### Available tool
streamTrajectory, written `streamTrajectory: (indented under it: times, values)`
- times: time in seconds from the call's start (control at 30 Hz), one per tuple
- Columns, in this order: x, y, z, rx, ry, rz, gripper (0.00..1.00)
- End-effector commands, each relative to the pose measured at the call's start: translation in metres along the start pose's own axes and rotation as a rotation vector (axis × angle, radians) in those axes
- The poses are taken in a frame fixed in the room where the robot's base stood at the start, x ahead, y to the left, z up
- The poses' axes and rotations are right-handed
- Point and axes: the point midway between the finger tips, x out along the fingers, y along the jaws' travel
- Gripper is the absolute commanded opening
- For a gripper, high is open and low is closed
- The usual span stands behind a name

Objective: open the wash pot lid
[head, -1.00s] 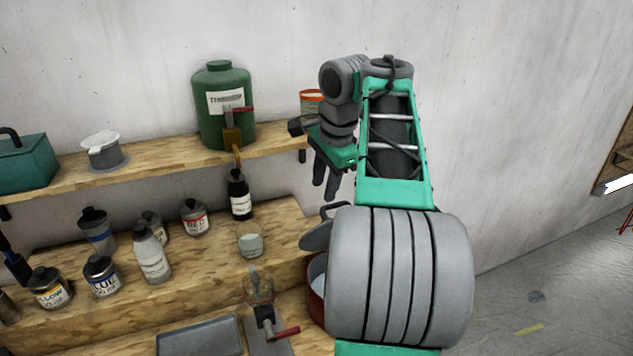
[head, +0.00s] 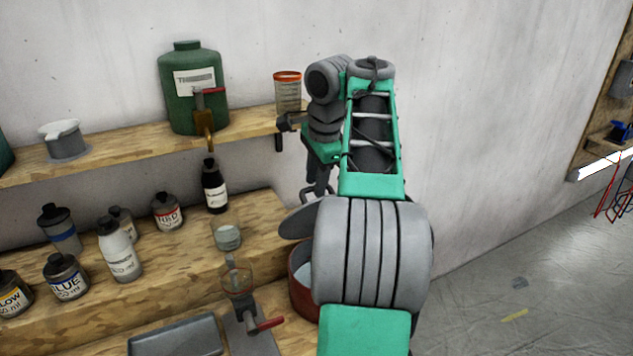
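The red wash pot (head: 301,292) stands on the bench's right end, its right side hidden behind my arm. Its grey lid (head: 296,223) shows above and behind the pot's rim, tilted, with part of the pot's pale inside visible below it. The lid's right part is hidden by my arm. The fingers look close together and overlap the handle in the picture. I cannot tell whether they are apart or grip it.
A glass jar with pale liquid (head: 228,237), a dispenser with a red lever (head: 255,325) and several paint bottles stand left of the pot. A green tank (head: 193,92) and an orange-rimmed jar (head: 287,92) are on the shelf. The floor at right is mostly clear.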

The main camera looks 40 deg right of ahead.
Motion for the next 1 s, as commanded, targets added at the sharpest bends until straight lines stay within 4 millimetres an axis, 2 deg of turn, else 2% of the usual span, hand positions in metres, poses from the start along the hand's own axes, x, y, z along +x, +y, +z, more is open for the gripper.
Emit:
streamTrajectory:
  times: [0.03,0.33,1.0]
  values:
    - [-0.0001,0.0,0.0002,0.0,0.0,0.0,0.25]
    - [0.0,0.0,0.0002,0.0,0.0,0.0,0.01]
    - [0.0001,0.0001,0.0001,0.0,0.0,0.0,0.0]
